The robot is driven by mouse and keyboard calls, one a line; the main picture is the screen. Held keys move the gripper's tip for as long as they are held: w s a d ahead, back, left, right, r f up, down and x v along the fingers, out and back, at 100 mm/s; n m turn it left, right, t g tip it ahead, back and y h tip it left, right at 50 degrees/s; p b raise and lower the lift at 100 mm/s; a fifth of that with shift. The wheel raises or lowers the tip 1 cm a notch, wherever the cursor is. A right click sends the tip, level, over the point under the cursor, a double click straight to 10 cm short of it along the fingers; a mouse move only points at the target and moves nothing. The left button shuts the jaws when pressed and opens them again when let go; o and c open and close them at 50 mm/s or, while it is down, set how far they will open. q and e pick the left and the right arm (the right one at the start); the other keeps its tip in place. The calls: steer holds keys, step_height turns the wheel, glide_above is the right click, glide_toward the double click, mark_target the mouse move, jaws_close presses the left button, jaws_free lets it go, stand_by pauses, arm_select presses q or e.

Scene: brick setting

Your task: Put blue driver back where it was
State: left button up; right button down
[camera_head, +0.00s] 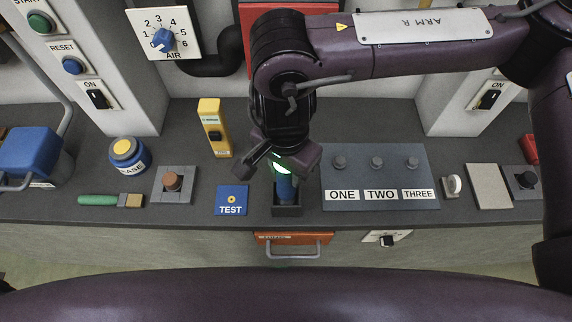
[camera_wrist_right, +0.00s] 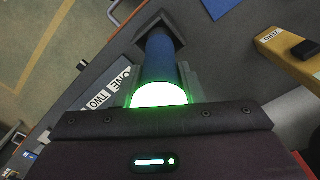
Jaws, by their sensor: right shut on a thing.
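The blue driver (camera_head: 285,188) stands about upright under my right gripper (camera_head: 283,166). Its lower part is at the mouth of a small dark square holder (camera_head: 287,211) near the bench's front edge. My right gripper is shut on the upper end of the driver, where a bright green-white glow shows. In the right wrist view, the blue driver (camera_wrist_right: 160,58) runs from the jaws to the dark holder (camera_wrist_right: 158,22), its far end inside the holder's walls. How deep it sits is hidden. My left gripper is out of view.
The blue TEST pad (camera_head: 231,200) lies left of the holder, and the grey ONE-TWO-THREE block (camera_head: 380,178) stands close to its right. A yellow device (camera_head: 214,128) is behind. A green-handled brush (camera_head: 110,200) lies far left. An orange drawer front (camera_head: 291,245) is below.

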steer(key=shift+f, duration=0.15)
steer(key=c, duration=1)
jaws_free()
steer(key=shift+o, duration=0.2)
step_height(320, 180, up, 12)
steer(key=shift+s+r+b, duration=0.1)
steer(key=shift+r+b, duration=0.05)
steer(key=shift+b, duration=0.75)
